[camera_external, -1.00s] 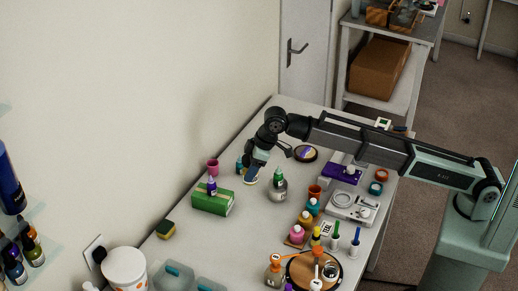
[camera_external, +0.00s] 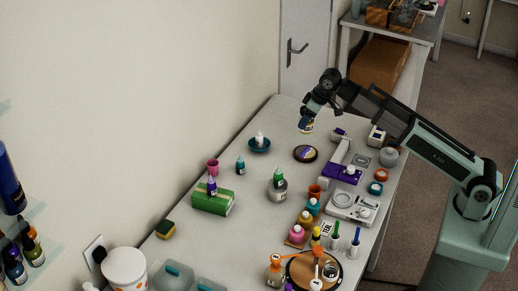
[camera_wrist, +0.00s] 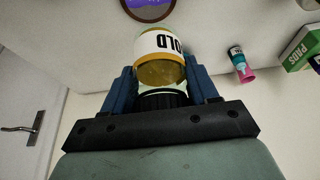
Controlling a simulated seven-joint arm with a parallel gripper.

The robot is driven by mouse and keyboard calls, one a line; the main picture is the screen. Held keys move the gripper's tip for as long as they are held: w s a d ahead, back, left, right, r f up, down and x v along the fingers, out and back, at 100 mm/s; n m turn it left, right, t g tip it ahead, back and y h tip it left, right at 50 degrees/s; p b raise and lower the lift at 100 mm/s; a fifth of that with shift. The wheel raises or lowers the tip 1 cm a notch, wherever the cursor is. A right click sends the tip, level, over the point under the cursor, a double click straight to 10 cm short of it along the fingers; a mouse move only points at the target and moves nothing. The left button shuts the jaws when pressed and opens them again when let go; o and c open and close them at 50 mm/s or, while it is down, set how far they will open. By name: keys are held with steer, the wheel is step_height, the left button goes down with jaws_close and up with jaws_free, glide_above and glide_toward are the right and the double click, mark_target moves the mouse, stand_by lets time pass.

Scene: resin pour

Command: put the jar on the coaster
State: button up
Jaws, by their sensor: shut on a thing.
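My gripper (camera_external: 307,119) is shut on a small jar (camera_external: 307,128) with a yellow band, in the air near the far end of the table. In the wrist view the jar (camera_wrist: 160,62) sits between the blue fingers (camera_wrist: 160,88). It is glass with gold-coloured contents and a white label reading "OLD" in part. The coaster (camera_external: 299,154), a dark disc with a purple and pale pattern, lies on the table just below the jar in the external view, apart from it. Part of the coaster (camera_wrist: 148,12) shows at the top edge of the wrist view.
A teal dish (camera_external: 265,150) with a white bottle stands left of the coaster. A purple-and-white stand (camera_external: 338,165) is to its right. A grey-white bottle with a green tip (camera_external: 278,190) and a green box (camera_external: 212,203) are nearer the front. The table around the coaster is mostly clear.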

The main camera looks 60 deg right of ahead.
steer(key=shift+s+d+f, duration=0.2)
steer(key=shift+d+f, duration=0.15)
steer(key=shift+d, duration=0.05)
steer(key=shift+f, duration=4.65)
steer(key=shift+f, duration=0.1)
steer(key=o, duration=1.1)
steer(key=v, duration=1.2)
steer(key=shift+w, duration=0.1)
